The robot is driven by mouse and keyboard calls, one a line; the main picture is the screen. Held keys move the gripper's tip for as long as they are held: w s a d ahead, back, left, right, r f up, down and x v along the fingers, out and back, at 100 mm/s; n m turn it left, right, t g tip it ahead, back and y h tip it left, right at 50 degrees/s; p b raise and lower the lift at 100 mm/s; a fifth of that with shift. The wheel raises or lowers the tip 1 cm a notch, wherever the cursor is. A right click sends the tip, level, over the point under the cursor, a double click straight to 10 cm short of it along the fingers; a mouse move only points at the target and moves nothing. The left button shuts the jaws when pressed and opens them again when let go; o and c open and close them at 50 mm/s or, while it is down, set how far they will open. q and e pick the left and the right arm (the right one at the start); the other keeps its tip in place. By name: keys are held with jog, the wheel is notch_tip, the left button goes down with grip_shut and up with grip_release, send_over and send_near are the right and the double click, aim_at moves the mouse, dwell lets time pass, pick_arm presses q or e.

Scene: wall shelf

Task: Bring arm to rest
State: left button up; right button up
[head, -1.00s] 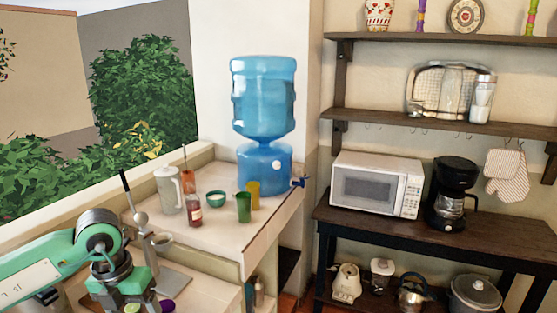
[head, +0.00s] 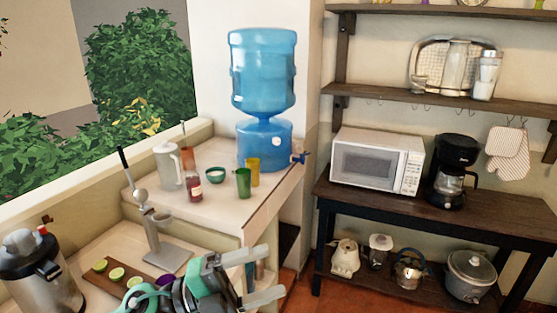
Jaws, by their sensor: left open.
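My left gripper (head: 274,272) is at the bottom middle of the head view. Its two pale fingers are spread apart and point right, with nothing between them. Part of my left arm's green and dark wrist shows behind it at the bottom edge. The gripper appears in front of the lower counter and the floor, apart from the objects there. My right gripper is not in view.
A lime board (head: 110,272), juicer (head: 155,225) and steel dispenser (head: 42,275) stand at left. Cups and a blue water jug (head: 262,70) stand on the counter (head: 225,215). A microwave (head: 377,160) and coffee maker (head: 452,170) sit right. Red floor shows between.

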pick_arm(q)
jog(key=w+a+f+n+t+y, duration=0.25)
jog(key=a+n+t+y, duration=0.3)
jog(key=n+t, duration=0.4)
jog(key=w+a+f+n+t+y, duration=0.2)
jog(key=w+a+n+t+y, duration=0.2)
jog(key=n+t+y, duration=0.55)
jog(key=s+a+f+n+g+y, duration=0.25)
jog(key=a+f+n+g, duration=0.2)
jog(key=f, duration=0.35)
jog(key=s+a+f+n+g+y, duration=0.2)
jog(key=a+f+n+g+y, duration=0.15)
jog(key=f+n, duration=0.35)
jog(key=s+a+f+g, duration=0.3)
jog(key=s+f+g, duration=0.8)
jog(key=s+f, duration=0.65)
jog(key=s+f+g+b, duration=0.1)
jog(key=s+f+b, duration=0.15)
jog(key=f, duration=1.55)
jog(key=s+f+b, duration=0.1)
jog(key=f+b, duration=0.2)
jog(key=f, duration=1.5)
jog(key=s+a+f+b, duration=0.1)
jog(key=s+f+b, duration=0.1)
jog(key=s+f, duration=0.7)
jog(key=s+a+f+g+b, duration=0.1)
jog(key=s+a+f+b, duration=0.1)
jog(key=s+f, duration=0.7)
notch_tip(320, 180, down, 4)
